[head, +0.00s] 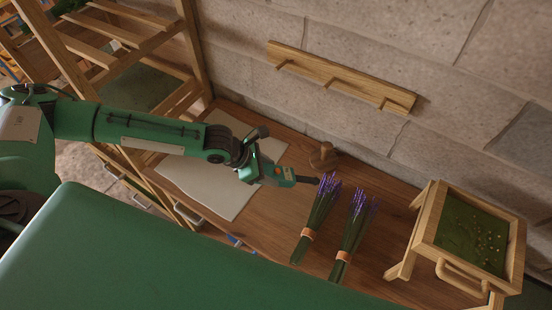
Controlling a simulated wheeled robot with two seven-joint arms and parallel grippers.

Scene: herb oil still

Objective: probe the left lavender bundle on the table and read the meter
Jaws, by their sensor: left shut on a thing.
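The left lavender bundle (319,212) lies on the wooden table (262,222), with purple flowers towards the wall and a tan band around its stems. The right lavender bundle (352,236) lies beside it. My left gripper (253,168) is shut on a small teal meter with an orange part (281,175). The meter's dark probe end points right, close to the flower heads of the left bundle. I cannot tell whether it touches them. No reading is legible at this size. My right gripper is not in view.
A pale sheet (222,194) lies on the table under my left arm. A small wooden knob-like object (323,157) stands behind the bundles. A wooden-framed green tray (428,238) stands at right. A peg rail (340,78) is on the block wall; a slatted rack (186,30) stands left.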

